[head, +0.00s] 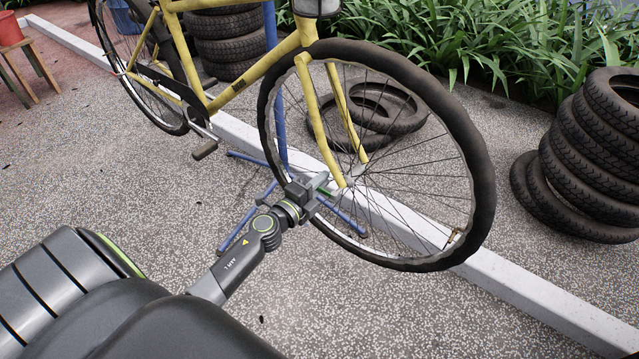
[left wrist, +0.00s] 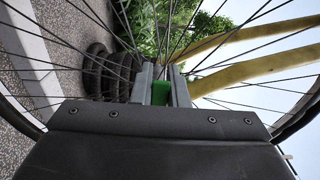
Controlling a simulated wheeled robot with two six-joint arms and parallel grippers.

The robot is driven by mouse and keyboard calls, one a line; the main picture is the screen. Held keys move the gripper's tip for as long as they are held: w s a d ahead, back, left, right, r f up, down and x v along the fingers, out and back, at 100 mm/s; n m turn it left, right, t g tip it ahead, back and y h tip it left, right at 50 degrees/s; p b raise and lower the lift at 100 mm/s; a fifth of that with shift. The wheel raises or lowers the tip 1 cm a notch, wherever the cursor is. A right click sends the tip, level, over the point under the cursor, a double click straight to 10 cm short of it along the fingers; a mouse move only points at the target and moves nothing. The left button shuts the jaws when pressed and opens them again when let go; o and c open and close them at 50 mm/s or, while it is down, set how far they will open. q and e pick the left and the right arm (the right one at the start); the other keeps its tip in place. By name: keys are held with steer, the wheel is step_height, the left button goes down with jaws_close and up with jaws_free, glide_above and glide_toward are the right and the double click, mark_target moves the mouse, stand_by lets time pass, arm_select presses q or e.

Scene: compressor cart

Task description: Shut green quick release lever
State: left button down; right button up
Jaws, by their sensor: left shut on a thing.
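The green quick release lever (head: 324,191) is at the front wheel's hub, by the lower end of the yellow fork (head: 335,160). My left gripper (head: 318,188) reaches it from the lower left and is shut on it. In the left wrist view the green lever (left wrist: 161,93) sits between the two grey fingers (left wrist: 162,88). The fingers hide part of the lever, so its exact angle is hard to tell. The front wheel (head: 470,150) stands upright in the fork. My right gripper is not in view.
The yellow bicycle (head: 245,78) is held on a blue stand (head: 282,90) with legs on the ground. A white kerb (head: 400,225) runs behind the wheel. Tyre stacks stand at the right (head: 585,160) and the back (head: 228,45). Wheel spokes surround the gripper. The pavement at front right is clear.

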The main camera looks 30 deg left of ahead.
arm_select(q)
steer(key=c, duration=1.4)
jaws_free()
steer(key=shift+c, duration=0.2)
steer(key=shift+s, duration=0.1)
